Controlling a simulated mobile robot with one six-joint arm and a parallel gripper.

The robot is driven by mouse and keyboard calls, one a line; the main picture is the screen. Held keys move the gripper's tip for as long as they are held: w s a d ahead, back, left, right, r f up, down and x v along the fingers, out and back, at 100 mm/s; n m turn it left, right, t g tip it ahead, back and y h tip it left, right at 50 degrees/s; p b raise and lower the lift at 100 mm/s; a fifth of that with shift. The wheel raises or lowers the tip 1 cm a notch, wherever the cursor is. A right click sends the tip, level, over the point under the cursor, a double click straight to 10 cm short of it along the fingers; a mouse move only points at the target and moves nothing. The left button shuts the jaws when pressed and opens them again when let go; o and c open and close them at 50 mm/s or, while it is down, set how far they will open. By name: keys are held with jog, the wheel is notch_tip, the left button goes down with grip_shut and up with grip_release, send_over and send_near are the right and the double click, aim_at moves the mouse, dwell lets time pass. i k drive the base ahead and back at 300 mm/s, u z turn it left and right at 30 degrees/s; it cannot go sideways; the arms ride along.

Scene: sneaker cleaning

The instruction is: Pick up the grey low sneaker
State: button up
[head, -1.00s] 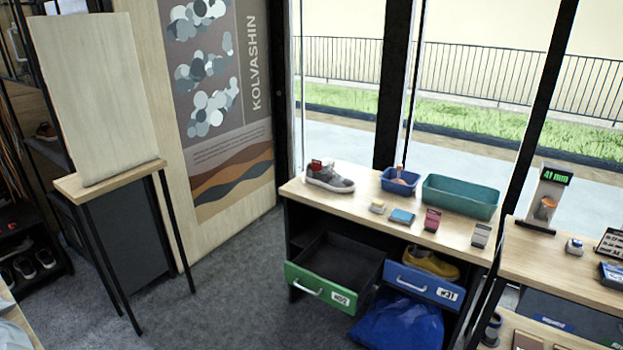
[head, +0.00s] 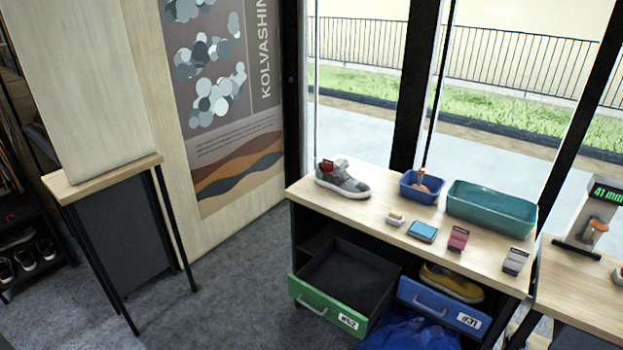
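The grey low sneaker (head: 343,180) stands upright on the wooden bench top (head: 375,217), near its left end. It has a white sole, and a small red tag shows at its collar. Its toe points to the right. My gripper is not in the head view, so its state and its distance from the sneaker cannot be seen.
Right of the sneaker are a blue bin (head: 421,187), a teal tub (head: 490,210) and several small boxes. Below, a green-fronted drawer (head: 328,306) and a blue-fronted drawer (head: 441,306) stand open; the latter holds a yellow shoe (head: 451,281). Floor (head: 235,280) left of the bench is clear.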

aim_at(339, 181)
jog(key=u, duration=0.5)
jog(key=i, duration=0.95)
jog(key=u, duration=0.45)
jog(key=i, duration=0.6)
jog(key=u, duration=0.15)
